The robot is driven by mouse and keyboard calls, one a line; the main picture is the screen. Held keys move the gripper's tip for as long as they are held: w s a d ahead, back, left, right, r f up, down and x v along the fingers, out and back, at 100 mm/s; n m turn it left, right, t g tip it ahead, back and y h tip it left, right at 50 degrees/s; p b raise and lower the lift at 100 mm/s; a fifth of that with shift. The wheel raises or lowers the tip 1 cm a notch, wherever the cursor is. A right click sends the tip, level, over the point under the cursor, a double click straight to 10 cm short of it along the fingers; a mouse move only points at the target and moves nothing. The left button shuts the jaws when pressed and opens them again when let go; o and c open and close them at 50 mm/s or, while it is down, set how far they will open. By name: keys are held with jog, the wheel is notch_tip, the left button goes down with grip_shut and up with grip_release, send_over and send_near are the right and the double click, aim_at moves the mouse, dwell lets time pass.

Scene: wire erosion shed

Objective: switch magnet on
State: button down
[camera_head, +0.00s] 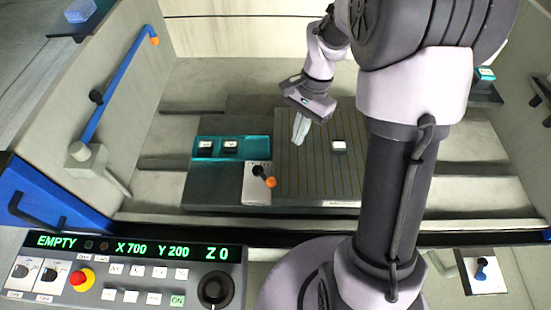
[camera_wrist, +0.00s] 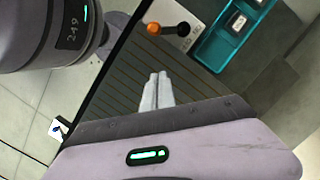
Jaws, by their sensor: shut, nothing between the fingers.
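The magnet chuck is a ribbed dark plate (camera_head: 312,180) in the machine tank. At its left end is a pale switch block (camera_head: 256,194) with a black lever tipped by an orange knob (camera_head: 271,182). In the wrist view the orange knob (camera_wrist: 153,29) shows at the left end of the lever, near the top. My gripper (camera_head: 297,142) is above the plate's upper left part, apart from the lever. Its pale fingers (camera_wrist: 157,90) are together and empty. A small white-topped block (camera_head: 339,147) sits on the plate.
A teal tray (camera_head: 232,157) with two small dark blocks with white tops lies left of the plate. A blue jointed hose arm (camera_head: 120,80) stands on the tank's left side. A control panel (camera_head: 130,270) reading EMPTY runs along the front.

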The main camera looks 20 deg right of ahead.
aim_at(278, 178)
jog(key=b+x, duration=0.4)
jog(key=x, duration=0.6)
jog(key=shift+a+f, duration=0.1)
jog(key=shift+f, duration=0.15)
jog(key=s+a, duration=0.1)
jog(key=s+a+b, duration=0.1)
jog(key=a, duration=0.1)
jog(key=shift+a+r, duration=0.15)
